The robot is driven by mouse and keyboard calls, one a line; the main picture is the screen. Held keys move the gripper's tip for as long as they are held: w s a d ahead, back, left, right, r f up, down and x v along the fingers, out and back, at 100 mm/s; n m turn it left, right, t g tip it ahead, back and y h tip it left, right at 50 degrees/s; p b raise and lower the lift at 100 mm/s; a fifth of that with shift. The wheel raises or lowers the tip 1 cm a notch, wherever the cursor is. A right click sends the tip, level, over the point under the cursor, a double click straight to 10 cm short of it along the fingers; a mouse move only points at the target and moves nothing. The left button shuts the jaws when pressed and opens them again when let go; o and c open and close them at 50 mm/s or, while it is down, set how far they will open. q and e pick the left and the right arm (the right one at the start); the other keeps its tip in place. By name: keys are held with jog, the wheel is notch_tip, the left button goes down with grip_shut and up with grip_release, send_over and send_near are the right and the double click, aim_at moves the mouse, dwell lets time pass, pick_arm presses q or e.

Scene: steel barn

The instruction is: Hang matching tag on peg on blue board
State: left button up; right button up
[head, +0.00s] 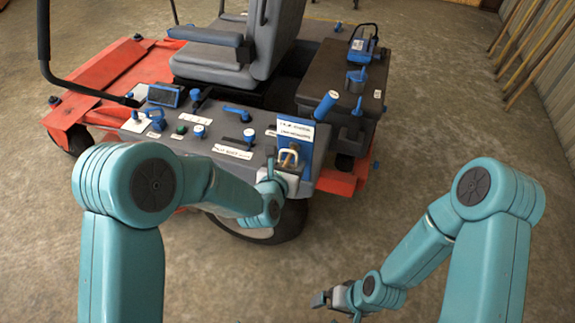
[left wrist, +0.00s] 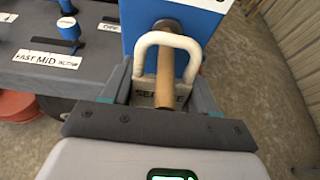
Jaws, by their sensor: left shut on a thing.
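The blue board (head: 301,137) stands upright on the right end of the mower's grey console, with white labels on its face; it also shows at the top of the left wrist view (left wrist: 205,15). A tan peg (left wrist: 165,80) shows at it. My left gripper (head: 283,176) is right in front of the board, shut on a pale tag (left wrist: 144,99) with a thick white loop. The loop's top bar crosses over the peg, while the peg covers part of the tag's lettering, so the peg appears to pass through the loop. My right gripper (head: 337,299) hangs low, away from the board.
The console (head: 215,135) carries blue knobs, levers and white labels left of the board. The mower's seat (head: 270,40) stands behind it, and a dark box (head: 340,80) with blue handles behind the board. Open concrete floor lies at the right.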

pick_arm(q)
jog(key=o, duration=1.1)
jog(key=shift+f, duration=0.3)
jog(key=b+v, duration=0.3)
jog(key=v, duration=0.2)
jog(key=b+v, duration=0.4)
jog(key=v, duration=0.2)
jog(key=b+v, duration=0.3)
jog(key=v, duration=0.2)
jog(key=shift+s+r+b, duration=0.1)
jog(key=shift+r+b, duration=0.25)
jog(key=shift+b, duration=0.05)
jog(key=shift+s, duration=0.1)
